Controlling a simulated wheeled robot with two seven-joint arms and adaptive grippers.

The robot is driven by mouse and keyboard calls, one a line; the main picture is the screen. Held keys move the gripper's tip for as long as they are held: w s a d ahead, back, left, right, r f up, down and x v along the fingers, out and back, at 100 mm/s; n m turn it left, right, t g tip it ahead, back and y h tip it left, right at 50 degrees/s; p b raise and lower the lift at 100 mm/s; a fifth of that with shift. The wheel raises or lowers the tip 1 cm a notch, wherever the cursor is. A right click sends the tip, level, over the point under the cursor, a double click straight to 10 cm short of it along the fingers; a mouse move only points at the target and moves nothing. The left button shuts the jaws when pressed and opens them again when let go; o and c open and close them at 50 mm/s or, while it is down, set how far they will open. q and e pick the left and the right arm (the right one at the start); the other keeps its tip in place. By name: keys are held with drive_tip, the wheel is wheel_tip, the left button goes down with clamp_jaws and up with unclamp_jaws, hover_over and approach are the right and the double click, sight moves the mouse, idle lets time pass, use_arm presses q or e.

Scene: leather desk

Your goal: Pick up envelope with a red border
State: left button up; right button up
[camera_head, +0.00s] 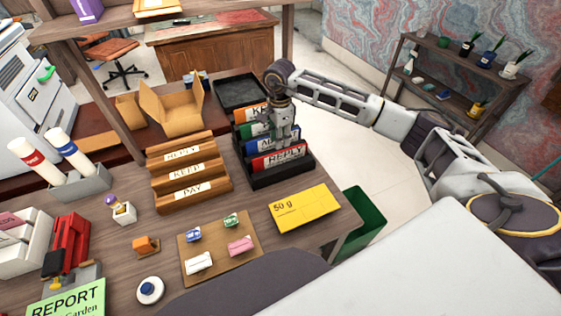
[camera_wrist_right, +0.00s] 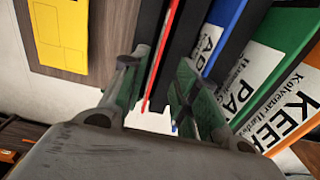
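I cannot make out an envelope with a red border for certain. A black file rack (camera_head: 262,182) holds upright folders; the front one is the red REPLY folder (camera_head: 277,162). My right gripper (camera_head: 284,140) points down over the rack, beside the blue folder (camera_head: 270,142). In the right wrist view its fingers (camera_wrist_right: 160,85) are apart, with a thin red edge (camera_wrist_right: 161,60) between them. That edge is probably the red folder's. Whether the fingers touch it is unclear. My left gripper is not in view.
A wooden stepped sorter (camera_head: 190,190) stands to the left. A brown board (camera_head: 226,262) with several small blocks lies in front. A green bin (camera_head: 362,221) stands beyond the desk's right edge.

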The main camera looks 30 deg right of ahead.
sight(281, 151)
drive_tip(key=shift+f, duration=0.1)
drive_tip(key=shift+s+f, duration=0.1)
drive_tip(key=shift+f, duration=0.5)
wheel_tip(281, 151, down, 3)
drive_tip(key=shift+r+p, duration=0.15)
drive_tip(key=shift+p, duration=0.25)
drive_tip(key=shift+f, duration=0.5)
drive_tip(key=shift+c, duration=0.4)
drive_tip(key=c, duration=0.5)
clamp_jaws()
drive_tip(key=shift+r, duration=0.2)
drive_tip(key=shift+d+r, duration=0.1)
drive_tip(key=shift+r, duration=0.45)
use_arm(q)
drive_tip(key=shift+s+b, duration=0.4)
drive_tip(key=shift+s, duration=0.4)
use_arm(e)
wheel_tip(281, 151, up, 8)
drive_tip(key=shift+r, duration=0.25)
